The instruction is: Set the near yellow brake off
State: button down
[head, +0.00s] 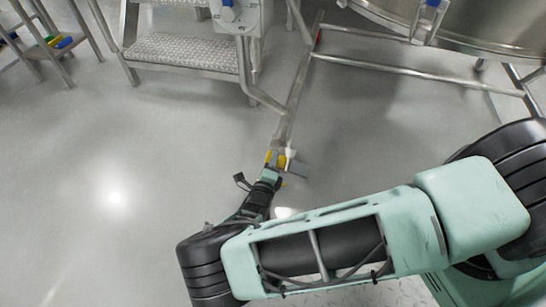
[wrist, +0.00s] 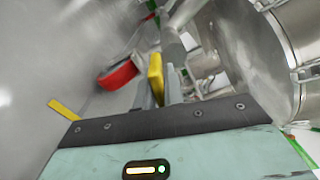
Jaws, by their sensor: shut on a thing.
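The near yellow brake (wrist: 155,76) is a small upright yellow tab in the wrist view, between the two grey fingers of my gripper (wrist: 158,88). My gripper is shut on it. In the head view my gripper (head: 278,163) is low over the floor, at the near end of the steel frame's leg. Yellow parts (head: 282,161) show there at the fingertips, too small to tell apart. The fingers hide part of the brake, and I cannot tell its set position.
The steel frame (head: 430,75) carries a large round vessel (head: 480,25) at upper right. Steel steps (head: 185,52) stand at upper left. A red rounded part (wrist: 118,74) lies left of the brake in the wrist view. The floor (head: 110,150) at left is clear.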

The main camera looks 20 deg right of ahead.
jog(key=shift+m, duration=0.3)
jog(key=c, duration=1.5)
grip_release()
jog(key=shift+r, duration=0.1)
jog(key=shift+s, duration=0.1)
